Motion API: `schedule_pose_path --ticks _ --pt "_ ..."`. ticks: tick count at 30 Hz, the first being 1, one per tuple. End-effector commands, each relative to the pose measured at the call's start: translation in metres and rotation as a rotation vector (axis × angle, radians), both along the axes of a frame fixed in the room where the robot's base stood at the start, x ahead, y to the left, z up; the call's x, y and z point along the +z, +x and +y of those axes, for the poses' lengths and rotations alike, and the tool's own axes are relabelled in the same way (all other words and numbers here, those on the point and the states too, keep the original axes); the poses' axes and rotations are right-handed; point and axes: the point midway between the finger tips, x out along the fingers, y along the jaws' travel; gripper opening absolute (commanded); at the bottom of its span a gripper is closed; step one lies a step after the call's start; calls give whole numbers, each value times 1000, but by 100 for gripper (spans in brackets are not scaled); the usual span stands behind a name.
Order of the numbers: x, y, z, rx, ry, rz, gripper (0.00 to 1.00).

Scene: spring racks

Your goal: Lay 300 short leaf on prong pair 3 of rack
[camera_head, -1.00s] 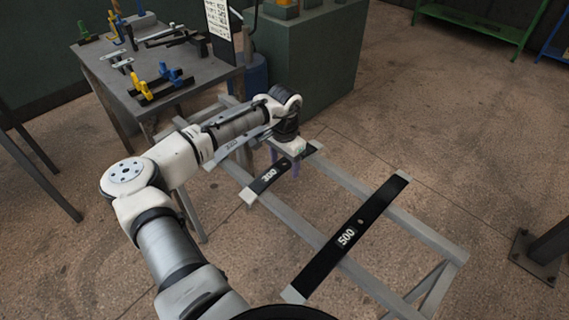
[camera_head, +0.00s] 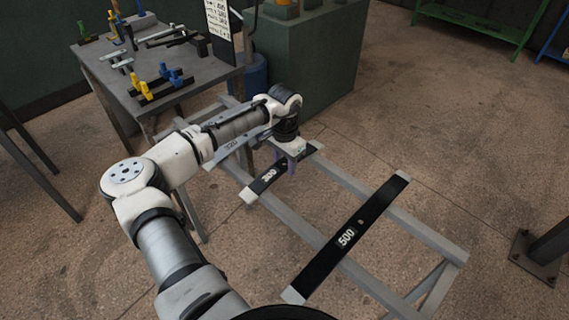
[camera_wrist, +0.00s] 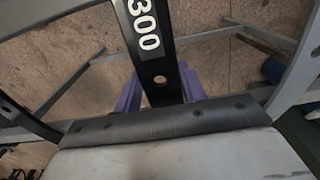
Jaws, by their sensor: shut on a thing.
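The 300 short leaf (camera_head: 258,185) is a dark strip with pale ends and a white "300" label. It lies across the two rails of a grey stand (camera_head: 355,184). It also shows in the wrist view (camera_wrist: 143,22), with a hole near my fingers. My gripper (camera_head: 286,164) points down over the leaf, its purple fingers shut on it, one on each side. My arm hides part of the stand. Black pieces with yellow and blue upright posts (camera_head: 160,84) stand on a metal table at the back left; I cannot tell which posts are prong pair 3.
A longer black leaf marked 500 (camera_head: 335,250) lies across the stand nearer me. Another leaf with a number (camera_head: 231,146) lies partly behind my arm. The metal table (camera_head: 205,80) holds several tools. A green cabinet (camera_head: 325,60) stands behind the stand. Floor at right is mostly clear.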

Motion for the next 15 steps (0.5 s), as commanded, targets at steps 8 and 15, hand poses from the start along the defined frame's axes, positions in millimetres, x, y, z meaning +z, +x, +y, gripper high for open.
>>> schedule_pose_path --ticks 8,15 --pt "23 1 0 0 -1 -4 0" --pt "83 1 -1 0 -3 -7 0"
